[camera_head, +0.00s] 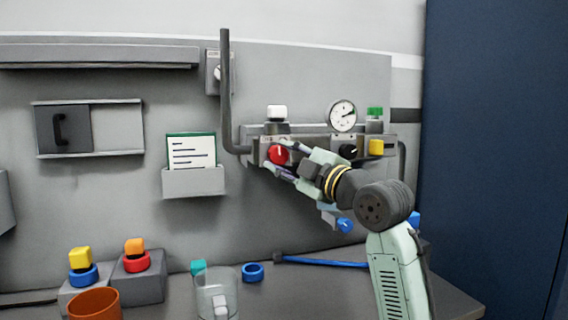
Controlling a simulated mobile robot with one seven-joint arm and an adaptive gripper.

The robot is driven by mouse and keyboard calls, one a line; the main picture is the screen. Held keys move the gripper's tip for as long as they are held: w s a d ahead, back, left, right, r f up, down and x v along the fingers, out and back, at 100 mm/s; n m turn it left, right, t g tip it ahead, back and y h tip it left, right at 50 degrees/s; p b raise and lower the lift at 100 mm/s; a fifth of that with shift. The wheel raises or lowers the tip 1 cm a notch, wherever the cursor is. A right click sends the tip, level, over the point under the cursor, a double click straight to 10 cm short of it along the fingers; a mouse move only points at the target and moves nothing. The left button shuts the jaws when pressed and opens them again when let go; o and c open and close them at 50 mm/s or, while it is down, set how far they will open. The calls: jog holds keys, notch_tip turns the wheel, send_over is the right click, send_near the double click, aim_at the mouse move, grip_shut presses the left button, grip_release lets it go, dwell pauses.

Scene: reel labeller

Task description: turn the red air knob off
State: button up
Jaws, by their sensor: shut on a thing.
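The red air knob (278,155) is on the front of the grey air unit on the back panel, near the middle of the camera_head view. A small pale mark shows on its face. My gripper (275,156) reaches in from the right, with its fingers on either side of the red knob. It is shut on the knob. Part of the knob's right side is hidden by my fingers.
A clear jar (217,295) stands on the bench below.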

jog(key=n, duration=0.2)
jog(key=n+g, duration=0.1)
jog(key=shift+r+n+h+p, duration=0.2)
jog(key=shift+n+h+p, duration=0.1)
jog(key=shift+n+p, duration=0.1)
jog(key=shift+n+g+h+p, duration=0.5)
jog(key=shift+n+g+p, duration=0.15)
jog(key=shift+n, duration=1.05)
jog(key=o, duration=1.2)
jog(key=shift+c, duration=0.2)
jog(key=v, duration=1.2)
